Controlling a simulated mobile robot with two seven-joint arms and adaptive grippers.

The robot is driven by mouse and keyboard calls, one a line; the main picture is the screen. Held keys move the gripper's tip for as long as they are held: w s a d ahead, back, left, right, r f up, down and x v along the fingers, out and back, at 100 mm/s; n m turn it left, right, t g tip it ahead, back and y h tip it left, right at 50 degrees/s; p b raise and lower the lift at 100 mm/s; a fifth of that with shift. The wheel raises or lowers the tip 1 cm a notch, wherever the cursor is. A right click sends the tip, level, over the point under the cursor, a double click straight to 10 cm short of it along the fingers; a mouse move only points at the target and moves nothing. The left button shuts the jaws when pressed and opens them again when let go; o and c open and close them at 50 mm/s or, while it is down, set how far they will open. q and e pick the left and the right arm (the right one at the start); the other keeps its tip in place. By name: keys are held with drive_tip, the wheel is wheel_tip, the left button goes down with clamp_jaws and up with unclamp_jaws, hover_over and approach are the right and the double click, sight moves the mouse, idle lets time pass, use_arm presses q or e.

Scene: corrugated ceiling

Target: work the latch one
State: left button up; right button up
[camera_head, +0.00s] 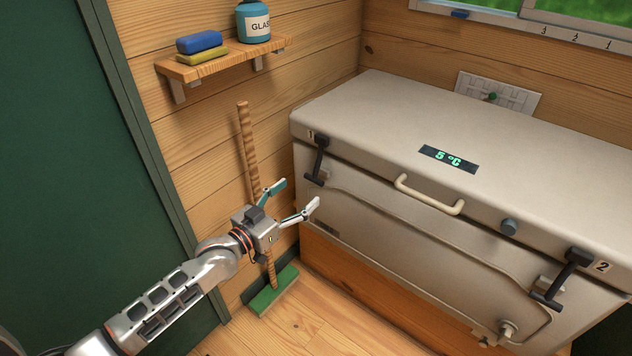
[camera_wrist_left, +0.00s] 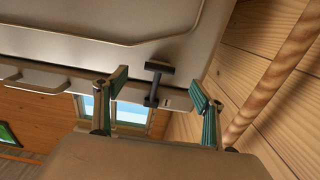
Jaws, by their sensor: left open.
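Latch one (camera_head: 318,160) is a black lever latch at the left end of the pale chest's front (camera_head: 370,185), beside a small "1" label (camera_head: 311,134). It hangs down from the lid edge across the seam. In the left wrist view, which looks upside down, the black latch (camera_wrist_left: 155,85) shows beyond and between my fingers. My left gripper (camera_head: 297,195) is open and empty, below and to the left of the latch, apart from it. Its spread fingers also show in the left wrist view (camera_wrist_left: 158,80). My right gripper is not in view.
A second black latch (camera_head: 562,279), labelled 2, is at the chest's right end. A pale handle (camera_head: 428,195) and a display reading 5 °C (camera_head: 448,159) lie between them. A broom (camera_head: 248,150) stands behind my left gripper. A shelf (camera_head: 220,61) is on the wall.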

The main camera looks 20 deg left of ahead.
sight(314, 177)
use_arm(q)
drive_tip(key=shift+b+x, duration=0.9)
drive_tip(key=shift+x, duration=2.95)
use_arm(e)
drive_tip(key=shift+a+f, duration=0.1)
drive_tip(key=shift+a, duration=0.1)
